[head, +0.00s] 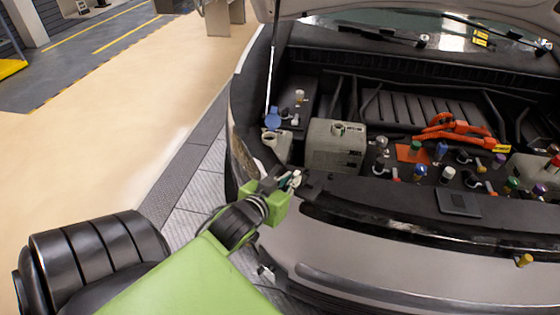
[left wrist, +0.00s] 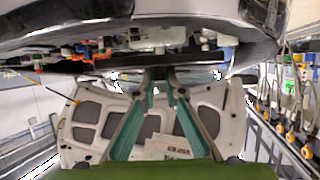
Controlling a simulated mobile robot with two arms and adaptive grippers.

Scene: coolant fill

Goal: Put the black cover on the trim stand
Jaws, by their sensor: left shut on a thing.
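The black cover (head: 400,195) appears to be the long dark panel along the front edge of the car's engine bay. My left gripper (head: 292,181) is at its left end, in front of the grey box. In the left wrist view my left gripper (left wrist: 160,76) has its teal fingers converging on a dark edge, shut on what looks like the cover. The fingertips are small and the exact contact is hard to see. I cannot make out the trim stand in either view. My right gripper is not in view.
A blue cap (head: 272,120) stands open by a pale filler neck (head: 270,138), close behind my left gripper. A grey box (head: 336,147), orange cables (head: 455,131) and several coloured caps fill the bay. The raised hood (left wrist: 88,115) shows in the wrist view. Beige floor (head: 130,105) at left is clear.

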